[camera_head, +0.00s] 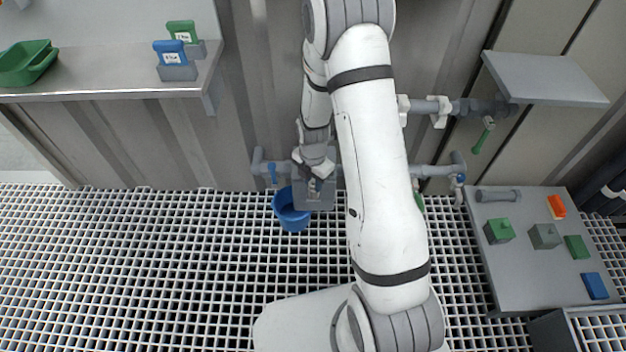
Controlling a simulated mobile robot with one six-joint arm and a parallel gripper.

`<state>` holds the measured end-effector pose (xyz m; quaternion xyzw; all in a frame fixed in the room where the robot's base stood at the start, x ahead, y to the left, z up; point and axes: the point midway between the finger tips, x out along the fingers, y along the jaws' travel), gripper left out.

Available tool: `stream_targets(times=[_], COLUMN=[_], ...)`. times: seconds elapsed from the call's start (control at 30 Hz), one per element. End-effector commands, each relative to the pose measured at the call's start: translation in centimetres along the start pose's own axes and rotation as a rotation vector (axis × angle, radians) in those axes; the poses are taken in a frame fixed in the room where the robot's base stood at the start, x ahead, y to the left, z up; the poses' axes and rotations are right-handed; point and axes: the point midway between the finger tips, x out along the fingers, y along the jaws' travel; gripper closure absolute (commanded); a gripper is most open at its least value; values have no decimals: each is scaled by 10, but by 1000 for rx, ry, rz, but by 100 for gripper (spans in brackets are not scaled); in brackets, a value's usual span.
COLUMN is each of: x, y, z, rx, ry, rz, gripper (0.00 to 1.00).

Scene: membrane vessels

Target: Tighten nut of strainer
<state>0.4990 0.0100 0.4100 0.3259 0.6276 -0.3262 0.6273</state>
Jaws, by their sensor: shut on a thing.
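My gripper (315,192) is low at the wall, in front of the lower grey pipe (258,163). It points down and is shut on a small part at the pipe, which appears to be the strainer's nut. The grey jaws and my arm hide most of that part and of the strainer, so I cannot tell how the nut sits. A blue bucket (291,215) stands on the grating just left of and below the gripper.
A green-handled valve (484,136) hangs at right. A grey table (520,265) with coloured blocks stands right; a shelf (120,70) is upper left. The white grating (130,270) at left is clear.

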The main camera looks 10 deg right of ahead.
Motion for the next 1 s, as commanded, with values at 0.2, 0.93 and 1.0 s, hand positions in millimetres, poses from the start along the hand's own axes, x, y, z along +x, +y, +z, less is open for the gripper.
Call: stream_targets(times=[0.2,0.93,1.0], x=[-1,-2,-2], y=[0,2,2], z=[0,2,2], rx=[26,593,660], ry=[0,-1,-1], rz=[1,2,2], gripper=[96,96,96])
